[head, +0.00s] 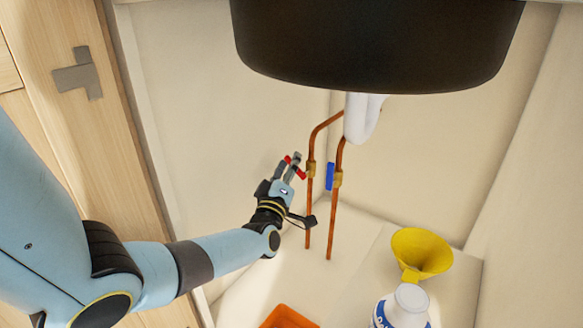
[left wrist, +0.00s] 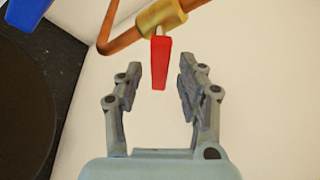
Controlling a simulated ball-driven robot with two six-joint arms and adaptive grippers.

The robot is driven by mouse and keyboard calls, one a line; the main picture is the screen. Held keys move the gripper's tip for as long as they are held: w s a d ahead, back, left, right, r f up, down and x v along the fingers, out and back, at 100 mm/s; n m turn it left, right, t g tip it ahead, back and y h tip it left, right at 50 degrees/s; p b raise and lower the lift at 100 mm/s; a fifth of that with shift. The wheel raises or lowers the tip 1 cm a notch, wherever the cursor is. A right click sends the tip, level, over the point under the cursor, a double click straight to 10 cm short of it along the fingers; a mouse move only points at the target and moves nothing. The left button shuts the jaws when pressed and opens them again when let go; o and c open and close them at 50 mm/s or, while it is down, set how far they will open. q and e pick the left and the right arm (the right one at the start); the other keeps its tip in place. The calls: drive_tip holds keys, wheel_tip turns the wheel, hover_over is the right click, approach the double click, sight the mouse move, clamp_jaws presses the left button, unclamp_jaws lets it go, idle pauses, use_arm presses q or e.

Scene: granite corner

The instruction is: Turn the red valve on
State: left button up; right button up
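The red valve handle (head: 297,168) sits on the brass fitting of the left copper pipe (head: 309,205) under the sink. In the left wrist view the red handle (left wrist: 160,64) points down from the brass valve body (left wrist: 160,17) into the gap between my fingers. My left gripper (head: 295,164) is open around the handle, and its fingertips (left wrist: 157,75) stand to either side with a gap on both sides. In the head view the fingers partly cover the handle. My right gripper is in neither view.
A blue valve handle (head: 330,177) sits on the right copper pipe (head: 334,215) close by. The dark sink basin (head: 380,45) hangs above. A yellow funnel (head: 421,252), a white bottle (head: 402,308) and an orange container (head: 289,318) stand below, at the lower right.

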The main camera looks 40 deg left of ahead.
use_arm(q)
drive_tip(key=shift+w+a+r, duration=0.15)
drive_tip(key=shift+w+a, duration=0.05)
drive_tip(key=shift+w, duration=0.2)
drive_tip(key=shift+c, duration=0.3)
clamp_jaws()
drive_tip(key=shift+d+r+m+t+h, duration=0.2)
drive_tip(key=shift+m+t+h, duration=0.15)
drive_tip(key=shift+m, duration=0.55)
drive_tip(key=shift+o, duration=0.3)
unclamp_jaws()
